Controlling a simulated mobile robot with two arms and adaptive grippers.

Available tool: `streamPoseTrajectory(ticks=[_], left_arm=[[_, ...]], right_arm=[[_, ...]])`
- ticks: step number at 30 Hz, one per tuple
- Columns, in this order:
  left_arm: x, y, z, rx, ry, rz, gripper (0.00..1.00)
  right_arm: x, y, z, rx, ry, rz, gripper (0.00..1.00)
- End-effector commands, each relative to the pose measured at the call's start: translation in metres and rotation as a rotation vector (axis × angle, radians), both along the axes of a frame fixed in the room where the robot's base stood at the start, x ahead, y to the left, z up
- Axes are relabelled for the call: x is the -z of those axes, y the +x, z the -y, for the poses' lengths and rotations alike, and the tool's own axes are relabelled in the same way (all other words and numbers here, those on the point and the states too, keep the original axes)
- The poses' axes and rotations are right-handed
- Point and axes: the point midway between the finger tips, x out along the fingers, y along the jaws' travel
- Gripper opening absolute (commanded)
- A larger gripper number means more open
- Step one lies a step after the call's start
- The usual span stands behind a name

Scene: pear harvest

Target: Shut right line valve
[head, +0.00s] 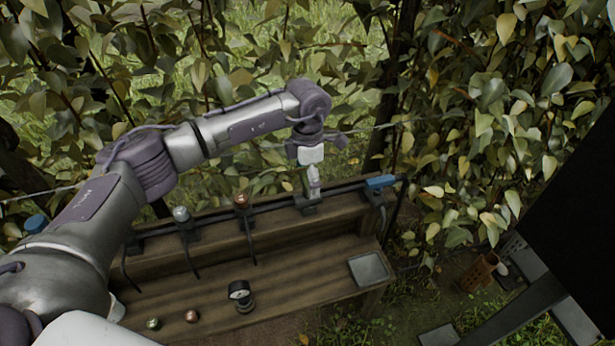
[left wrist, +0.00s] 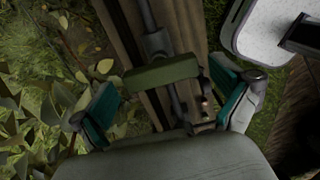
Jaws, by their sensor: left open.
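A valve with a blue lever handle (head: 380,182) sits at the right end of the dark pipe along the back of the wooden bench. The handle lies roughly along the pipe. My left gripper (head: 313,163) points down over the pipe, left of the blue handle and apart from it. In the left wrist view my left gripper (left wrist: 168,112) is open, its teal-padded fingers apart. An olive-green bar (left wrist: 162,74) lies across the pipe between and beyond them; whether this is the valve handle, I cannot tell. My right gripper is not in view.
The wooden bench (head: 225,290) holds a gauge (head: 241,295), two small round knobs and a grey tray (head: 369,269). A silver fitting (head: 182,213) and a red-brown fitting (head: 241,201) stand on the pipe. A blue-topped part (head: 36,223) shows far left. Leafy branches hang behind.

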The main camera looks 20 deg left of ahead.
Motion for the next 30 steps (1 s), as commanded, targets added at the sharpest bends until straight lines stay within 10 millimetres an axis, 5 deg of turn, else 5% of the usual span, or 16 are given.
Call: streamPoseTrajectory(ticks=[18, 30], left_arm=[[-0.108, 0.001, 0.0, 0.0, -0.001, 0.004, 1.0], [-0.119, 0.0, 0.0, 0.001, -0.001, 0.002, 1.0]], right_arm=[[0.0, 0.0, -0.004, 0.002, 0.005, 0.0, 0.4], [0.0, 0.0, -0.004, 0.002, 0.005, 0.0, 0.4]])
